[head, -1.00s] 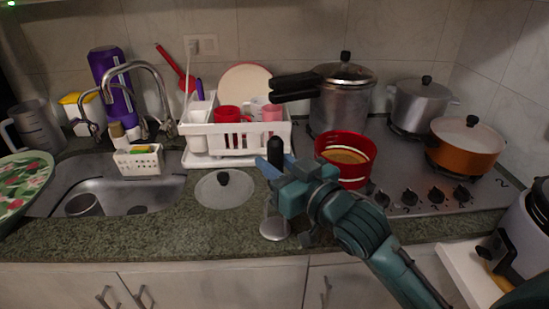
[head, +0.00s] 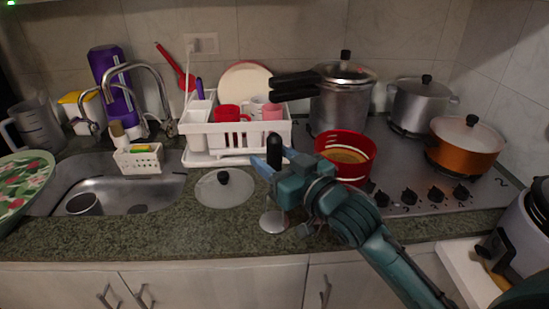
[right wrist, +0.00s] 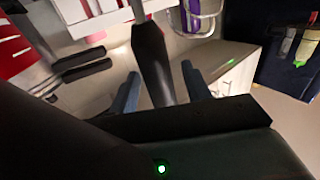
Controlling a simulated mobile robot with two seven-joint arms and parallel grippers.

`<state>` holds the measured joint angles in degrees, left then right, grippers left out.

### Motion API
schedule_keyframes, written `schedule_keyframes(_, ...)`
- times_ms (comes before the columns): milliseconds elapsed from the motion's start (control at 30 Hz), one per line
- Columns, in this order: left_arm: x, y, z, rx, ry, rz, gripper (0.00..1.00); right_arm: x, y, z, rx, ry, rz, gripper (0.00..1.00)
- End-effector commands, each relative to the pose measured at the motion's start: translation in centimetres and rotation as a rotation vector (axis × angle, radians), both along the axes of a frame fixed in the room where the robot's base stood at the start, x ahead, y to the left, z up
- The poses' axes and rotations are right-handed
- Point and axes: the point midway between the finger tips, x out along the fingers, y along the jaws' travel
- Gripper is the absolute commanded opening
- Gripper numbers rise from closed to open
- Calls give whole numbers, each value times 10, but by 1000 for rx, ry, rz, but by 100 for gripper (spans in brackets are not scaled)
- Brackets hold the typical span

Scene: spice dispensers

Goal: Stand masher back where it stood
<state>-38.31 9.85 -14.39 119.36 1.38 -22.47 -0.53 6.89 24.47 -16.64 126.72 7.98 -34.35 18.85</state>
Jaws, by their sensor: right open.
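The masher has a black handle (head: 274,151) and a round metal base (head: 273,222). It looks upright at the counter's front part, its middle hidden by my right gripper (head: 274,175). In the right wrist view the dark handle (right wrist: 151,60) passes between the two blue fingers of the right gripper (right wrist: 163,90). The fingers are open, with a visible gap beside the handle. I cannot tell whether the base rests flat on the counter. My left gripper is not in view.
A pot lid (head: 224,188) lies left of the masher. A red pot (head: 345,168) is at its right on the stove (head: 410,185). A white dish rack (head: 200,158) stands behind. The sink (head: 150,190) is further left. The counter's front strip (head: 160,240) is clear.

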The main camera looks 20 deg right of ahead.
Motion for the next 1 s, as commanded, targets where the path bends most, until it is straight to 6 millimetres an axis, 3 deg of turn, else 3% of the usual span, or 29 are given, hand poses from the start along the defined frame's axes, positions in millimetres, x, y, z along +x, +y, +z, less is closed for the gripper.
schedule_keyframes(167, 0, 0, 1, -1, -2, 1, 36, -3, -1, 2, 0, 1, 0, 48)
schedule_keyframes(600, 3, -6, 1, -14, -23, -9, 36, -64, -24, 0, 1, 1, 0, 48)
schedule_keyframes(1000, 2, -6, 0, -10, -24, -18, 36, -70, -26, 2, 0, 0, 0, 48)
